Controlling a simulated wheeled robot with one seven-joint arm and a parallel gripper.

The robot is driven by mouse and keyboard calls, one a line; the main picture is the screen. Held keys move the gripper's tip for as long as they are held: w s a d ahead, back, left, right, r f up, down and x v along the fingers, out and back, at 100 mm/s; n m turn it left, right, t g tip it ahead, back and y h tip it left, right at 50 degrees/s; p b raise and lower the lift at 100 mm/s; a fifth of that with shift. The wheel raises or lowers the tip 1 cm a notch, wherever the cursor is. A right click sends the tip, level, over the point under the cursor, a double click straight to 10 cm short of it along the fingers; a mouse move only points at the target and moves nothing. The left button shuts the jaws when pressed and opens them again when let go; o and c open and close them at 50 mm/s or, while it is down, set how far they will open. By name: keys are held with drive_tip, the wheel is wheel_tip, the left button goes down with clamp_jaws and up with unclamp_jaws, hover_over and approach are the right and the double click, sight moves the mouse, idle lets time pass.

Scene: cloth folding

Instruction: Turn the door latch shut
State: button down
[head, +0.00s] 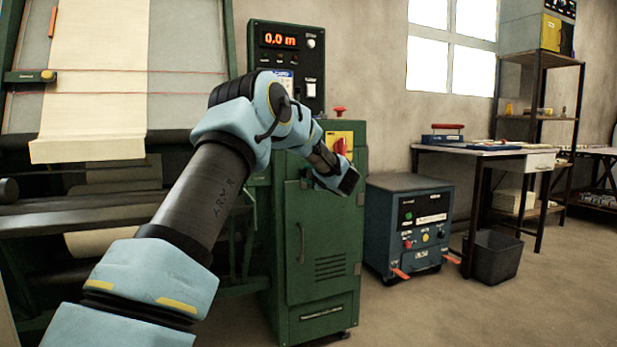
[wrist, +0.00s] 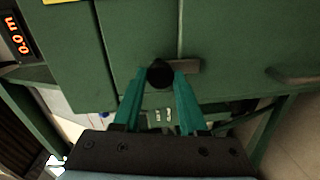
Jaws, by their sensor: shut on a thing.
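The door latch has a round black knob (wrist: 160,75) and a short grey-brown bar (wrist: 186,66), seen in the wrist view on the green cabinet front. The bar points right from the knob and lies across the seam beside the green door (wrist: 235,50). My gripper (wrist: 159,78) has its two teal fingers on either side of the knob, shut on it. In the head view the door (head: 322,245) is on the front of the green cabinet and looks closed. There the latch and my fingertips are hidden by my arm's end.
A grey door handle (wrist: 295,75) is right of the latch in the wrist view. A yellow panel with a red switch (head: 340,144) sits above the door. A blue power box (head: 408,225) stands right of the cabinet. A loom with cream cloth (head: 98,75) is left.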

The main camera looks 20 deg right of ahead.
drive_tip(key=shift+f, duration=0.15)
drive_tip(key=shift+c, duration=2.2)
unclamp_jaws()
drive_tip(key=s+d+r+p, duration=0.1)
drive_tip(key=s, duration=0.9)
drive_tip(key=shift+s+d, duration=0.15)
drive_tip(key=shift+s, duration=0.25)
